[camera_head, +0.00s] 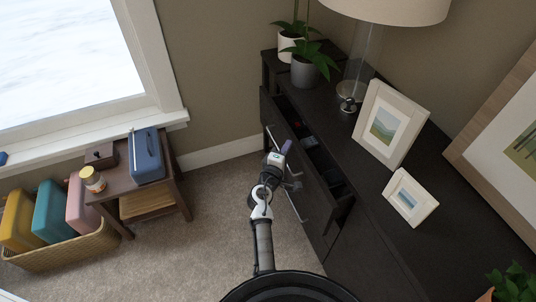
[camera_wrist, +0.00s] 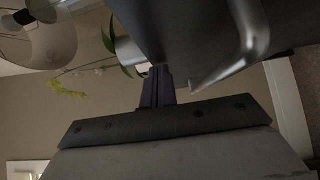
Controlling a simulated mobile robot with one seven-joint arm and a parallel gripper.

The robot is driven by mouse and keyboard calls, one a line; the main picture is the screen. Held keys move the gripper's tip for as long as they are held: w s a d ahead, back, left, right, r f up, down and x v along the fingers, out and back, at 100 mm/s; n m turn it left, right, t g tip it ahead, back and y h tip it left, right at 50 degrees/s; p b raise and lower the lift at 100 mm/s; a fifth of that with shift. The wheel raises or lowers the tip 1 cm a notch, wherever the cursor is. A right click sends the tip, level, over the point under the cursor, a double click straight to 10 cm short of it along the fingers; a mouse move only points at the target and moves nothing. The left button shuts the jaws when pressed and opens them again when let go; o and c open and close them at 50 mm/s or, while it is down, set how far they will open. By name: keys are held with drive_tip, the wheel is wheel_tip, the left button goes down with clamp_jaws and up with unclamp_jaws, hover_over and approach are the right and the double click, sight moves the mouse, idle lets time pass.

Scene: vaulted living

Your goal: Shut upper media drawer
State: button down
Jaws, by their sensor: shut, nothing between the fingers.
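The upper media drawer (camera_head: 312,165) stands pulled out from the dark media cabinet (camera_head: 345,165). Its long front faces left, and its open top shows several small items inside, one of them red. Metal bar handles are on the front. My gripper (camera_head: 285,148) is shut and empty, close to the outer face of the drawer front, around its middle. In the wrist view my shut fingers (camera_wrist: 157,88) point toward a dark panel (camera_wrist: 185,30) with a curved metal handle (camera_wrist: 250,40). I cannot tell whether the fingertips touch the front.
On the cabinet top stand potted plants (camera_head: 304,72), a glass lamp (camera_head: 365,60) and two picture frames (camera_head: 391,125) (camera_head: 410,197). A small side table (camera_head: 160,190) and a basket of coloured files (camera_head: 62,250) stand at left. Carpet (camera_head: 215,190) between is clear.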

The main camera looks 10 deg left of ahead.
sight(295, 147)
drive_tip(key=shift+w+d, duration=0.55)
drive_tip(key=shift+d, duration=0.25)
drive_tip(key=shift+w+d, duration=0.55)
drive_tip(key=shift+d, duration=0.25)
drive_tip(key=shift+a, duration=0.1)
